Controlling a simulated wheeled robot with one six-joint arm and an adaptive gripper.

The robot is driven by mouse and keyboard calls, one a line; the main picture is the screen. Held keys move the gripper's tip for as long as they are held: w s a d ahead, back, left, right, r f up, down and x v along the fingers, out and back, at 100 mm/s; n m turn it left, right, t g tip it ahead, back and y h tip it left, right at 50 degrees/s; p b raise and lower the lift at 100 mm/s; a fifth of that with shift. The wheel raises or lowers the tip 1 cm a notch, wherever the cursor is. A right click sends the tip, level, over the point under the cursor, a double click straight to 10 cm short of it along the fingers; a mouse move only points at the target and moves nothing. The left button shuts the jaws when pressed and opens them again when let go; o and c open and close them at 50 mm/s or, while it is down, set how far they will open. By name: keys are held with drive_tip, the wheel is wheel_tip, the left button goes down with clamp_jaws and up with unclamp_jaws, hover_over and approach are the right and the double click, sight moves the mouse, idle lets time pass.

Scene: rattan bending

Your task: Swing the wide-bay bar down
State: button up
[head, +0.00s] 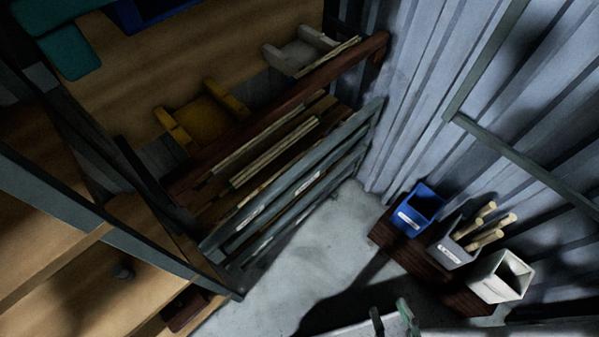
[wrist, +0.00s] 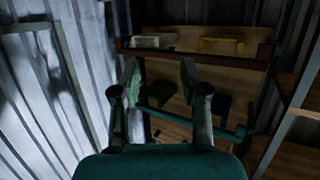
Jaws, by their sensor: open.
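A long reddish-brown bar (head: 285,107) runs diagonally along the front of the rack in the head view. It also crosses the upper part of the wrist view (wrist: 195,57). Grey-blue rails (head: 290,190) with small white labels lie parallel to it, nearer the floor. I cannot tell for certain which of these is the wide-bay bar. Light rattan rods (head: 275,150) lie between the brown bar and the rails. My gripper (head: 391,316) is at the bottom edge of the head view, apart from the rack. In the wrist view its fingers (wrist: 158,80) are spread, with nothing between them.
A yellow block form (head: 205,110) and a grey one (head: 300,52) sit behind the brown bar. Blue (head: 418,210), grey (head: 455,245) and white (head: 500,277) bins stand by the corrugated wall, the grey one holding rods. Wooden shelving fills the left. Floor (head: 280,275) between is clear.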

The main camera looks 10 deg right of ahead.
drive_tip(key=shift+o, duration=0.7)
drive_tip(key=shift+w+f, duration=0.15)
drive_tip(key=shift+f, duration=0.05)
drive_tip(key=m+t+y, duration=0.2)
drive_tip(key=m+t, duration=0.1)
drive_tip(key=m, duration=0.9)
approach(308, 169)
drive_tip(key=w+m, duration=0.1)
drive_tip(key=w, duration=0.3)
drive_tip(key=w+a+m, duration=0.1)
drive_tip(key=w+m, duration=0.1)
drive_tip(key=w, duration=0.2)
drive_tip(key=w+m, duration=0.1)
drive_tip(key=w, duration=0.2)
drive_tip(key=shift+w+a+r+y, duration=0.1)
drive_tip(key=shift+w+a+y, duration=0.2)
drive_tip(key=shift+w, duration=0.1)
drive_tip(key=shift+m, duration=0.3)
clamp_jaws()
